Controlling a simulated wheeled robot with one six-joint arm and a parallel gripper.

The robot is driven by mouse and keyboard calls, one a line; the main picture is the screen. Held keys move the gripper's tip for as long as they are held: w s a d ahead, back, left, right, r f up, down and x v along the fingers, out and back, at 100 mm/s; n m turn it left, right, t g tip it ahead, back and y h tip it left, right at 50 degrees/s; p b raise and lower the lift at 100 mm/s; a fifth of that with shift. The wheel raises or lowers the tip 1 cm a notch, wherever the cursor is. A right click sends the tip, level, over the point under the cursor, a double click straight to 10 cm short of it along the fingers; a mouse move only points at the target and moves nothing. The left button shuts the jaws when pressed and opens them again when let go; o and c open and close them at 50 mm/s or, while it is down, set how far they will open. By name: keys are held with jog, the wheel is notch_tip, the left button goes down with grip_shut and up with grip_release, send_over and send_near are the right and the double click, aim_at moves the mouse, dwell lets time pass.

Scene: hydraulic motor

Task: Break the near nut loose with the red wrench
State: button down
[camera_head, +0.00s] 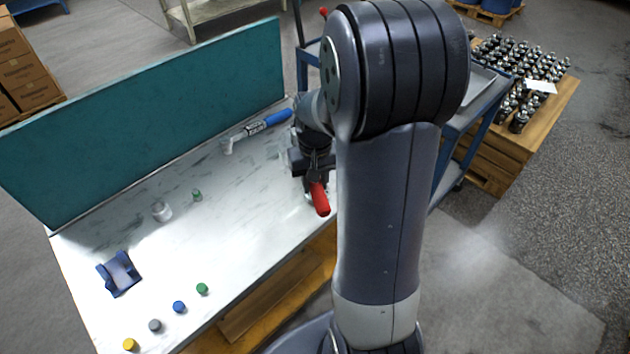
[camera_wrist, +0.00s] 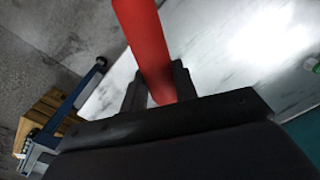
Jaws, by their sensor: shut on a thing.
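The red wrench (camera_head: 319,198) shows as a red handle below my gripper (camera_head: 314,178) at the right end of the bench. In the wrist view the red handle (camera_wrist: 147,45) runs up out of the frame from between the two dark fingers of my gripper (camera_wrist: 158,85). My gripper is shut on the handle. The wrench's working end is not visible in either view. I cannot make out the near nut; my arm and gripper hide part of the bench's right end.
The pale bench top (camera_head: 235,235) has a teal back panel (camera_head: 150,120). A blue-handled tool (camera_head: 262,124) lies near the panel. A blue cradle (camera_head: 119,273) and several small coloured caps sit at the left. A blue cart (camera_head: 480,110) and a bottle-laden crate stand to the right.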

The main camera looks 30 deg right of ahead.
jog(key=shift+f, duration=0.35)
dwell(0.4)
jog(key=shift+w+f+b, duration=0.1)
jog(key=shift+b, duration=0.2)
jog(key=shift+f, duration=0.25)
jog(key=shift+f+b, duration=0.15)
jog(key=shift+b, duration=0.15)
jog(key=shift+s+f, duration=0.25)
jog(key=shift+s, duration=0.1)
jog(key=shift+s+d+n, duration=0.15)
jog(key=shift+d+n, duration=1.05)
jog(key=shift+d, duration=0.5)
